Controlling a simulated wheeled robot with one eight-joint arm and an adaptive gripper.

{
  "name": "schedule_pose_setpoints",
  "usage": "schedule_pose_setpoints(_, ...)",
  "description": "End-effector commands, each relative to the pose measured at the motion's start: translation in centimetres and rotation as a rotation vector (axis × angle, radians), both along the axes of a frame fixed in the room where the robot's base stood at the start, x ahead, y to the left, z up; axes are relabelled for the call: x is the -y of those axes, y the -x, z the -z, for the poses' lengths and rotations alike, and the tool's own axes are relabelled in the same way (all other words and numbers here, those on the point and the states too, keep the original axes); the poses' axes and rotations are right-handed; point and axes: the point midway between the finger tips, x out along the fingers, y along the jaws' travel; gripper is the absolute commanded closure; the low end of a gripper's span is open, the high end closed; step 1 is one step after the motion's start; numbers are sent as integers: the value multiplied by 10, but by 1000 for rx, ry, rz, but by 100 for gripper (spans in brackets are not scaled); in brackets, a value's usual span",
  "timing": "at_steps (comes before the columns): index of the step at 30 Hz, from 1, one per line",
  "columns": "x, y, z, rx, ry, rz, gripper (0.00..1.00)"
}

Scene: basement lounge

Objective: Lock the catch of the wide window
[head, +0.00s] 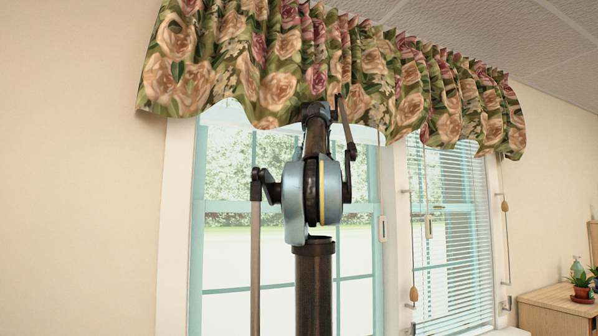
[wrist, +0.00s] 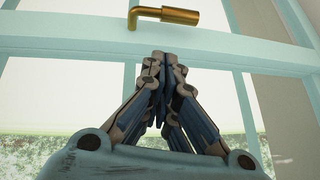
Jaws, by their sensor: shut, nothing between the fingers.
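The window (head: 230,207) with pale teal bars fills the middle of the head view, behind my arm. Its teal rail (wrist: 65,45) crosses the wrist view. The head view shows neither gripper nor catch.
A floral valance (head: 270,65) hangs across the window top, with my arm reaching up to it. A second window with blinds (head: 455,250) and hanging cords is at the right. A wooden cabinet (head: 550,310) with a potted plant (head: 581,285) stands at lower right.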

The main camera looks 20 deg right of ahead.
Motion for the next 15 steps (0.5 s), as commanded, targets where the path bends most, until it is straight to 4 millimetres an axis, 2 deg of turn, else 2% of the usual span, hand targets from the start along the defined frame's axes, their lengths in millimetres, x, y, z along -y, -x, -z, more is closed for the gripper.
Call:
schedule_pose_setpoints(1,-1,-2,-9,0,0,-1,100)
schedule_pose_setpoints(6,1,18,-34,0,-1,2,100)
schedule_pose_setpoints(15,3,43,-71,0,-1,-1,100)
